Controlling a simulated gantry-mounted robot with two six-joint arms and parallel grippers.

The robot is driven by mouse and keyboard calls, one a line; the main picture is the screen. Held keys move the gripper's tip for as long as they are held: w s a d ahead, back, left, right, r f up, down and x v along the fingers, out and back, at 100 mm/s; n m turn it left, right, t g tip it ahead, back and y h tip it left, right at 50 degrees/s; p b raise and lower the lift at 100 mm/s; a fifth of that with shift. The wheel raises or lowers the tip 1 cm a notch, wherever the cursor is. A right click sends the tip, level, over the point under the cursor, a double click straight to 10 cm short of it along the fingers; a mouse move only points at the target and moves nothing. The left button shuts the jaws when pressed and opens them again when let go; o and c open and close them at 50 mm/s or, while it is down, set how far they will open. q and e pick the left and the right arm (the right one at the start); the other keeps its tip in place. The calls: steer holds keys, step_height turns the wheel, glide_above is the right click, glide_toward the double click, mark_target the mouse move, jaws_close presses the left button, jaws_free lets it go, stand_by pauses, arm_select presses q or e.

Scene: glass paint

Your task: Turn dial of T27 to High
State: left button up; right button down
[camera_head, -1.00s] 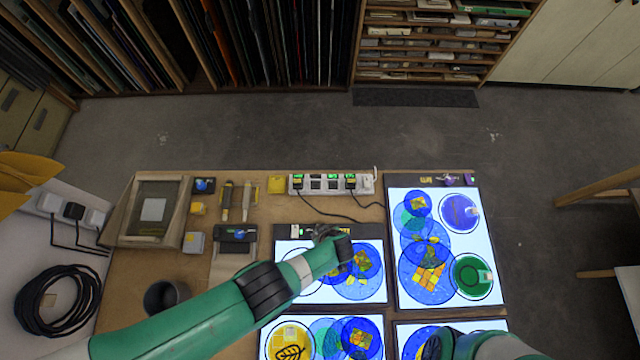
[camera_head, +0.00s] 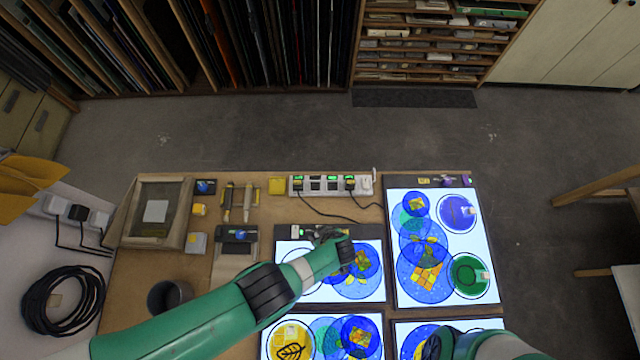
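Several lit light panels with coloured glass circles lie on the wooden table. I cannot read a T27 label on any of them. My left gripper (camera_head: 328,240) is at the dark top strip of the upper middle panel (camera_head: 290,293), where small controls (camera_head: 298,232) show. The dial under the gripper is hidden, and I cannot tell whether the fingers touch it or are open. The tall right panel (camera_head: 392,260) has a purple knob (camera_head: 466,181) on its top strip. My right arm (camera_head: 450,345) is at the bottom edge, over the lower right panel (camera_head: 402,328); its fingertips are not clear.
A white power strip (camera_head: 322,186) with green lights and black plugs lies behind the middle panel, its cables running toward the panels. Brushes (camera_head: 247,203), a framed tray (camera_head: 153,212) and a dark cup (camera_head: 166,296) are at the left.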

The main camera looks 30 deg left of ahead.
arm_select(q)
steer(key=p+v, duration=0.7)
steer(key=v, duration=0.3)
steer(key=shift+p, duration=0.4)
steer(key=shift+w+a, duration=0.1)
steer(key=shift+a, duration=0.05)
